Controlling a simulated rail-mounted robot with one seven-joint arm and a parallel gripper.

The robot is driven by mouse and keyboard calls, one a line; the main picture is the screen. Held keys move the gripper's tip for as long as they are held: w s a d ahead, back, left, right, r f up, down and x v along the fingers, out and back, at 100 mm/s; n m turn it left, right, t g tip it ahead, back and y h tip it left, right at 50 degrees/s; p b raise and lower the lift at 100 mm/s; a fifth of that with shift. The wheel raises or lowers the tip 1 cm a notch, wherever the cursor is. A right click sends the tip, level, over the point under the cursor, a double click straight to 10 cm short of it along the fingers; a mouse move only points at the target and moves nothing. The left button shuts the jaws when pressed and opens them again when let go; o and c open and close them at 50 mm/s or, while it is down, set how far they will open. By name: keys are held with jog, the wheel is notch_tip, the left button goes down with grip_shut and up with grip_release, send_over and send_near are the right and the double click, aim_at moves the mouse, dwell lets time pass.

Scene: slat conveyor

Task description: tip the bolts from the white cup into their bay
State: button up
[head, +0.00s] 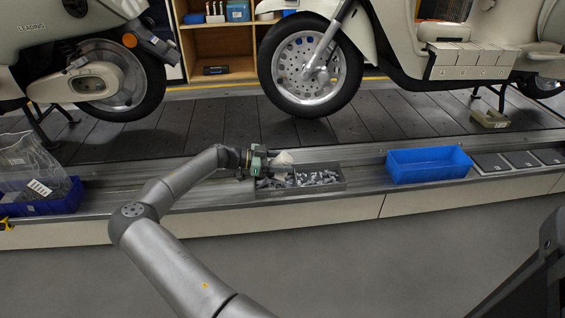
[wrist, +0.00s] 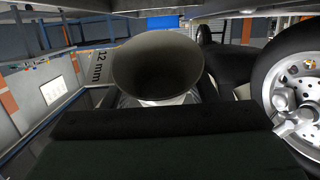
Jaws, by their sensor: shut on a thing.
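My gripper (head: 264,161) is shut on the white cup (head: 283,157) and holds it above the left part of a grey bay. In the head view the cup looks tilted, and my gripper partly hides it. In the wrist view the cup (wrist: 155,62) shows a wide round grey form above the dark finger; no bolts can be made out in it. The grey bay (head: 344,185) holds many loose grey bolts (head: 318,178). A "12 mm" label (wrist: 95,65) shows beside the cup in the wrist view.
A blue bin (head: 430,166) stands right of the bay, with dark flat panels (head: 515,160) beyond. A blue tray (head: 42,203) with a clear bag (head: 30,160) is at far left. Scooters stand on the slat conveyor (head: 220,122) behind; one wheel (head: 310,65) is close behind the bay.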

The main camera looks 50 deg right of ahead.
jog(key=shift+r, duration=0.1)
dwell(0.3)
jog(key=shift+r+p, duration=1.25)
jog(key=shift+r, duration=2.2)
